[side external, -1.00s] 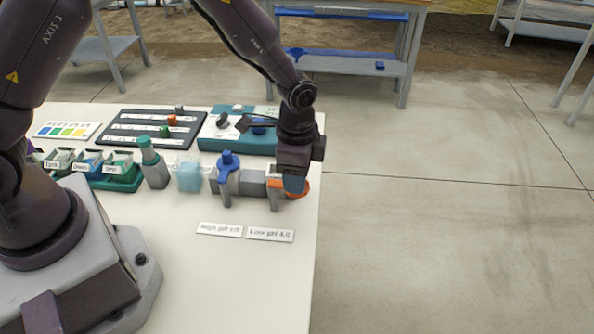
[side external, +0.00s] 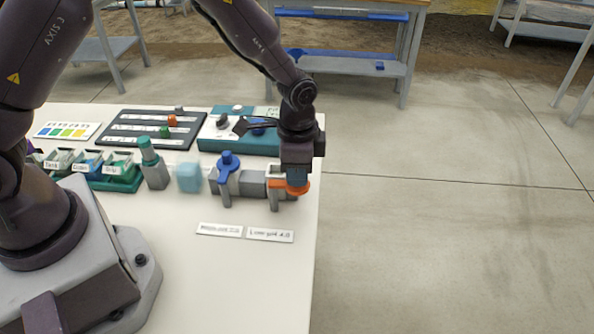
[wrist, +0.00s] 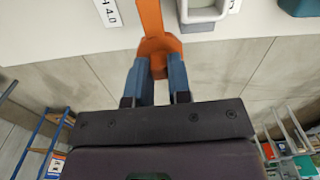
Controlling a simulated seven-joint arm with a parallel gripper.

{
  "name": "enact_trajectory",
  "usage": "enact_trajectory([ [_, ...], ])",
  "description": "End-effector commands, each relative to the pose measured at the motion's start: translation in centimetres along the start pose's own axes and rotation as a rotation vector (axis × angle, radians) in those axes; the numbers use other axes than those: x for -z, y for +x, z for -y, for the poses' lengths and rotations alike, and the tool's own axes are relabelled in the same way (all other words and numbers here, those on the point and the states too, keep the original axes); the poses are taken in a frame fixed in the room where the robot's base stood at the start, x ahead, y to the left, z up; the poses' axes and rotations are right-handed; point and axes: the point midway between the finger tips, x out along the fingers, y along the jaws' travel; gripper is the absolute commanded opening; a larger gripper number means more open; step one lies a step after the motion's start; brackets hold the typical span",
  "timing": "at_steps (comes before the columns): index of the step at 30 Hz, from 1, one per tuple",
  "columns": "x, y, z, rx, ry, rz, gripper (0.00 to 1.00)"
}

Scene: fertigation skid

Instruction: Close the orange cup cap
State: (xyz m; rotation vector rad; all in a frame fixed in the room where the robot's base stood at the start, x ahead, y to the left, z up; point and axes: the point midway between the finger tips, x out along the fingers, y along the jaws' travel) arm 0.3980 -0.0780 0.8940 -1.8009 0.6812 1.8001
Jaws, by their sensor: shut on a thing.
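The orange cup cap (side external: 299,187) is at the right end of the grey cup holder (side external: 253,184), near the table's right edge. In the wrist view the orange cap (wrist: 152,44) has a flat strap running up and a round part at its lower end. My gripper (side external: 297,181) points down over the cap. Its two blue fingers (wrist: 160,68) are shut on the cap's round part. The cup under the cap is mostly hidden; a grey rim beside the strap (wrist: 204,14) shows in the wrist view.
A blue cap (side external: 227,162) stands left of the orange one. A pale blue block (side external: 189,177), a teal-topped bottle (side external: 150,160) and a teal box (side external: 240,142) stand nearby. White label plates (side external: 270,235) lie in front.

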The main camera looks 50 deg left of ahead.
Motion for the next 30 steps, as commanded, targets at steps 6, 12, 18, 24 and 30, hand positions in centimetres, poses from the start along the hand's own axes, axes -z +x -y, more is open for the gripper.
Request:
enact_trajectory([
  [6,-0.1,-0.1,0.9,0.0,-0.187,0.001,0.0],
  [12,-0.3,-0.1,1.8,0.0,-0.38,0.001,0.0],
  [18,-0.8,-0.1,2.5,0.0,-0.569,0.001,0.0],
  [24,-1.3,-0.1,3.2,0.0,-0.76,0.001,0.0],
  [30,-2.0,-0.1,3.8,0.0,-0.95,0.001,0.0],
])
